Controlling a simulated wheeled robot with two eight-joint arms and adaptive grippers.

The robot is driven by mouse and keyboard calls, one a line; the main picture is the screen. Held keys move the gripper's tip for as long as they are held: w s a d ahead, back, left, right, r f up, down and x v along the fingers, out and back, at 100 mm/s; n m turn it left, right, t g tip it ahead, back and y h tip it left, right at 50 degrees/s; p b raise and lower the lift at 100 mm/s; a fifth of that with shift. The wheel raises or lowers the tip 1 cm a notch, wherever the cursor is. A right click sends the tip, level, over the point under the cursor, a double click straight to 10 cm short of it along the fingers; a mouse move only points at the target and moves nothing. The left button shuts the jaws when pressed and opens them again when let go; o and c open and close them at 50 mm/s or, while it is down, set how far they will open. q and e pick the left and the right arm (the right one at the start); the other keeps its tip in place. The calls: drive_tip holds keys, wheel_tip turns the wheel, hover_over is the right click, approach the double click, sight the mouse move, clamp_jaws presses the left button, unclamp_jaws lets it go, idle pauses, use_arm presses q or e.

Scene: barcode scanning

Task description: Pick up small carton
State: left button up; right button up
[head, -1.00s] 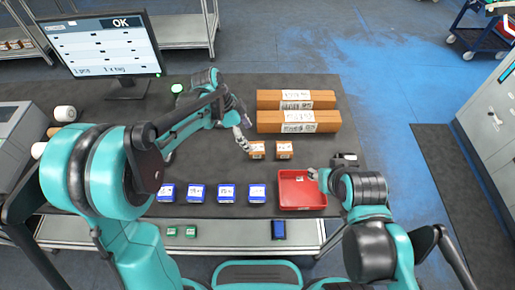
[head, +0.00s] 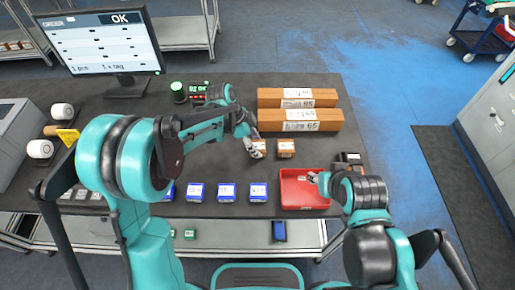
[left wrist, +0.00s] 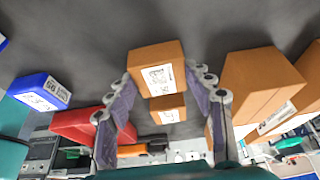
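Two small brown cartons with white labels stand side by side on the dark table in the head view, a left one (head: 261,144) and a right one (head: 286,149). My left gripper (head: 254,149) is at the left carton and partly hides it. In the left wrist view, my left gripper (left wrist: 160,102) is open. Its fingers are spread on either side of the nearer small carton (left wrist: 157,72), with a gap at each side; the other carton (left wrist: 167,108) shows beyond it. My right gripper (head: 314,178) is over the red tray; its finger opening is too small to judge.
Two long cartons (head: 297,98) lie behind the small ones. Several blue boxes (head: 227,192) line the front edge, left of the red tray (head: 303,202). A dark device (head: 349,158) sits right of the small cartons. A monitor (head: 100,45) stands at back left.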

use_arm(q)
drive_tip(key=c, duration=0.5)
drive_tip(key=shift+c, duration=0.2)
